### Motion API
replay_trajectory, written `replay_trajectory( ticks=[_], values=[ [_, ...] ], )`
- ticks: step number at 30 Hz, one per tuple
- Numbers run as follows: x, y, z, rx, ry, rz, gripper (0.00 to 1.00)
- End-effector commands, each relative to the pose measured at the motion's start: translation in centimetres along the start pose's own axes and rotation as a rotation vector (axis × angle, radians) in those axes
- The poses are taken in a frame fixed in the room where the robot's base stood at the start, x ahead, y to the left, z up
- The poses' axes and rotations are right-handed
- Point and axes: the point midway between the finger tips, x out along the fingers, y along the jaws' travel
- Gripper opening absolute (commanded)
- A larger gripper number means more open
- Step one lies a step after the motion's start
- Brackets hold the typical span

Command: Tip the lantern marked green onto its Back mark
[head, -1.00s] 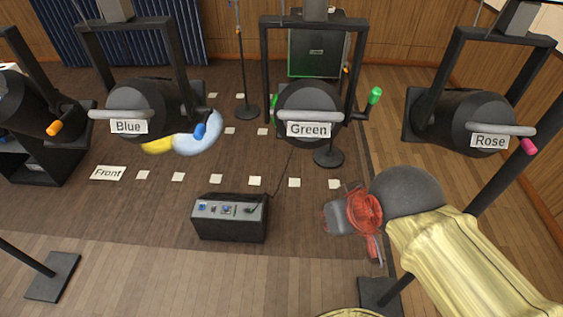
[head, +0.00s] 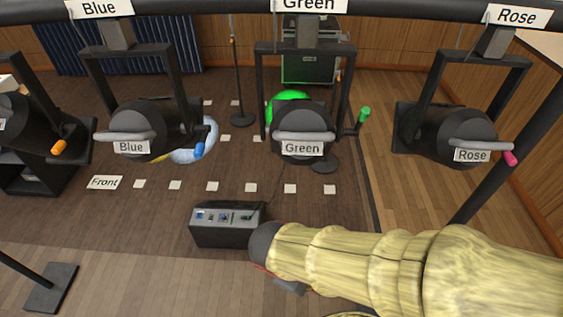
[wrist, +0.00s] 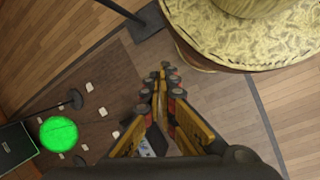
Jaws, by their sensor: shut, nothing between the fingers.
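The lantern marked Green (head: 303,118) hangs in a black yoke in the middle of the head view. It has a grey bar across its near end, a white label and a green-tipped handle (head: 364,114) on its right. A green light spot (head: 287,103) shows on the floor behind it, and also in the wrist view (wrist: 58,134). No mark reading Back is legible. My gripper (head: 285,285) is mostly hidden behind my arm in the head view, below and apart from the lantern. In the wrist view my gripper (wrist: 160,75) has its fingertips together with nothing between them.
The lantern marked Blue (head: 140,132) hangs to the left and the lantern marked Rose (head: 463,136) to the right. A black control box (head: 226,232) sits on the floor by my arm. White floor marks run in rows, one labelled Front (head: 104,183).

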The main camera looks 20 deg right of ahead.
Motion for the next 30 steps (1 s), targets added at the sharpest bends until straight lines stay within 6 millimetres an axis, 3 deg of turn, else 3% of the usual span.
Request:
replay_trajectory(
  ticks=[4,8,12,14,18,22,27,30],
  values=[
    [2.9,2.8,3.4,-0.395,-0.304,0.268,0.00],
    [2.7,7.1,3.4,-0.701,-0.508,0.546,0.00],
    [0.8,10.6,0.3,-0.983,-0.661,0.866,0.00],
    [-0.3,11.3,-1.8,-1.086,-0.702,1.005,0.00],
    [-2.8,11.6,-6.6,-1.244,-0.736,1.296,0.00],
    [-5.8,10.8,-10.2,-1.285,-0.701,1.506,0.00],
    [-8.8,10.0,-12.2,-1.265,-0.670,1.655,0.00],
    [-9.1,10.3,-12.2,-1.252,-0.677,1.662,0.00]
  ],
)
